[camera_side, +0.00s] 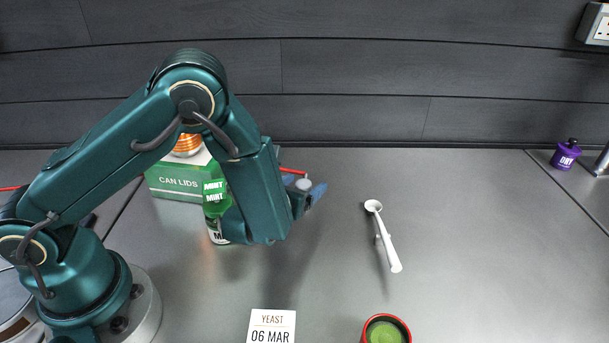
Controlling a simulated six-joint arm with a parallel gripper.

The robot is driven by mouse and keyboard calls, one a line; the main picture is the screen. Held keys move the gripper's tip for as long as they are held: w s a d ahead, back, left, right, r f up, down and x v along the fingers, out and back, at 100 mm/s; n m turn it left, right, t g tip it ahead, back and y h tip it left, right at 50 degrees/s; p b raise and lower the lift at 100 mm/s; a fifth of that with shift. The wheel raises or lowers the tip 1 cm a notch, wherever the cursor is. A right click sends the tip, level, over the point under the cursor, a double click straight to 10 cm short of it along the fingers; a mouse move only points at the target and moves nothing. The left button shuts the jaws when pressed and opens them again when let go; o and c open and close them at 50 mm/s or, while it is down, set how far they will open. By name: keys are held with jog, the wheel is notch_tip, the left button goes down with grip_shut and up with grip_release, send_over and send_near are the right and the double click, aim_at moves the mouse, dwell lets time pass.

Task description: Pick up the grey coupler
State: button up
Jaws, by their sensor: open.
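My gripper (314,194) is at the end of my teal arm, left of the middle of the view. Its blue jaws are open and point to the right, seen partly side-on against the bench. A small light-grey rounded piece (303,184) shows right at the jaws. It may be the grey coupler, but I cannot tell whether it sits between the fingers, behind them, or is part of the gripper. No other thing is clearly a grey coupler. My arm hides part of the bench behind it.
A green CAN LIDS box (178,183) and green MINT bottle (215,201) stand beside my arm. A white spoon (384,238) lies right of my gripper. A YEAST card (271,326) and red-rimmed cup (387,330) are in front. A purple jar (566,155) stands far right. The right bench is mostly clear.

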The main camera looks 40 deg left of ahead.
jog(key=shift+w+a+f, duration=0.1)
jog(key=shift+w, duration=0.1)
jog(key=c, duration=1.2)
